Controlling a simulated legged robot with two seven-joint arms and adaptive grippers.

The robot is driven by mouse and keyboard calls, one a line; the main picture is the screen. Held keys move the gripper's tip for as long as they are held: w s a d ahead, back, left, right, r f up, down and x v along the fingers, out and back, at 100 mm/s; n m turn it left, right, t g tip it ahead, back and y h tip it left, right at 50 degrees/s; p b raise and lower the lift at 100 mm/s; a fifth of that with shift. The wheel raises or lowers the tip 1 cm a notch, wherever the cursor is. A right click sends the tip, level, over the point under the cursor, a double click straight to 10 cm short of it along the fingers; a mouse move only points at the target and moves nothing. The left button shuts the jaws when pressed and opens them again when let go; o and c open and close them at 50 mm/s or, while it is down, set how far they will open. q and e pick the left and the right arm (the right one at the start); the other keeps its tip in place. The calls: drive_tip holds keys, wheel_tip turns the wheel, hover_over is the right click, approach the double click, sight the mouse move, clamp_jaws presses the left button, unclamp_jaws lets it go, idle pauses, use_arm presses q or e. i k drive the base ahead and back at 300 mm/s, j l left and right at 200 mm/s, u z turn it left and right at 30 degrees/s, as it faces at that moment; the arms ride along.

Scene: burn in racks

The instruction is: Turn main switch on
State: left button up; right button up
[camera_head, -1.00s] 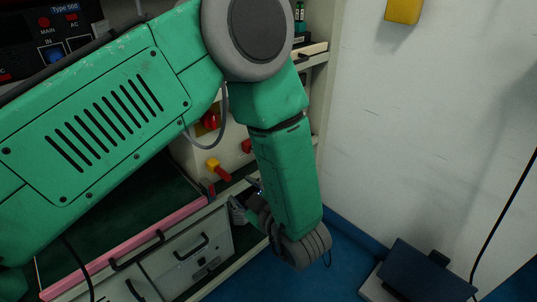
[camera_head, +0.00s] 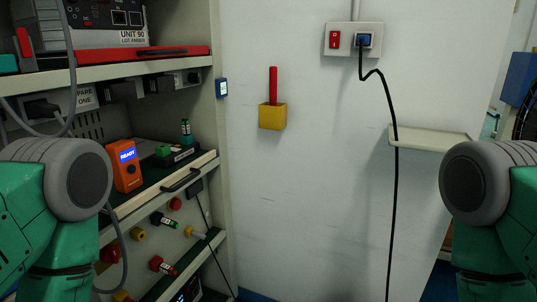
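A white wall plate (camera_head: 353,38) carries a small red switch (camera_head: 335,39) at its left and a socket with a plug (camera_head: 364,41) at its right. Lower to the left, a yellow box (camera_head: 272,117) on the wall has a red lever (camera_head: 273,85) standing upright from it. No label shows which of these is the main switch. Green and grey parts of my arms show at the lower left and lower right edges. Both of my grippers are out of view.
A rack (camera_head: 110,71) with shelves, devices, an orange unit (camera_head: 124,165) reading READY and several coloured knobs fills the left. A black cable (camera_head: 396,200) hangs from the plug, past a small wall shelf (camera_head: 432,138). The wall between is clear.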

sight(110, 254)
drive_tip(key=u, duration=0.95)
